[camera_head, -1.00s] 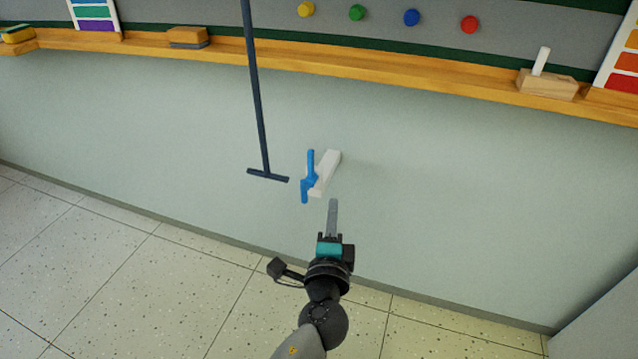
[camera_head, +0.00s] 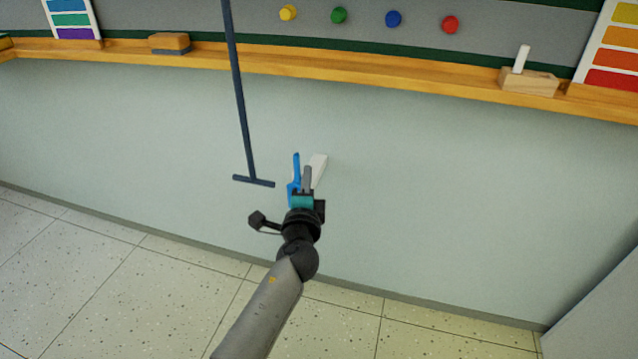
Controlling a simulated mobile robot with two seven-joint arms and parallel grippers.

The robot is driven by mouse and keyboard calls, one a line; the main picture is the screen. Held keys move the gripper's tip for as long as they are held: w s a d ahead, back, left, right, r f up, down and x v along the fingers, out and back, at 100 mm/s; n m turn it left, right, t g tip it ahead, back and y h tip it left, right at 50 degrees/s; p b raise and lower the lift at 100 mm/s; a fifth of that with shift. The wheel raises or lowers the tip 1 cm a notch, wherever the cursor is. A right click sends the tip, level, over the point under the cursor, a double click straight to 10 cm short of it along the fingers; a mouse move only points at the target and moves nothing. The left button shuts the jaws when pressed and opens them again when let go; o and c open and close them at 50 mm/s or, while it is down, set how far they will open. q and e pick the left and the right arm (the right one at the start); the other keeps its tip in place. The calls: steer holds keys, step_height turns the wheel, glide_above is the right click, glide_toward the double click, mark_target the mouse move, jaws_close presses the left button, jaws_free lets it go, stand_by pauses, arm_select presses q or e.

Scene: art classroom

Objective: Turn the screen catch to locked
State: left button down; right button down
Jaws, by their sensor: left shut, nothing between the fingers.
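The screen catch is a blue handle (camera_head: 296,165) on a white block (camera_head: 319,166) that stands out from the pale wall. The blue handle points upward, and its lower part is partly hidden by my gripper. My left gripper (camera_head: 307,173) is shut and empty. Its fingers lie in front of the catch in the picture, just right of the blue handle and over part of the white block. I cannot tell whether the fingers touch the handle. My right gripper is not in view.
A dark T-shaped bar (camera_head: 244,120) hangs down left of the catch. A wooden ledge (camera_head: 340,70) runs along the wall above, bearing an eraser (camera_head: 170,43) and a wooden chalk holder (camera_head: 528,81). A grey panel (camera_head: 600,310) stands at lower right.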

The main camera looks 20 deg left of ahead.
arm_select(q)
steer(key=shift+a, duration=0.35)
steer(key=shift+r, duration=0.1)
steer(key=shift+a+n+p, duration=0.15)
steer(key=shift+n+p, duration=0.2)
steer(key=shift+n, duration=0.15)
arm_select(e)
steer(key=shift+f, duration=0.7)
arm_select(q)
steer(key=shift+a, duration=0.1)
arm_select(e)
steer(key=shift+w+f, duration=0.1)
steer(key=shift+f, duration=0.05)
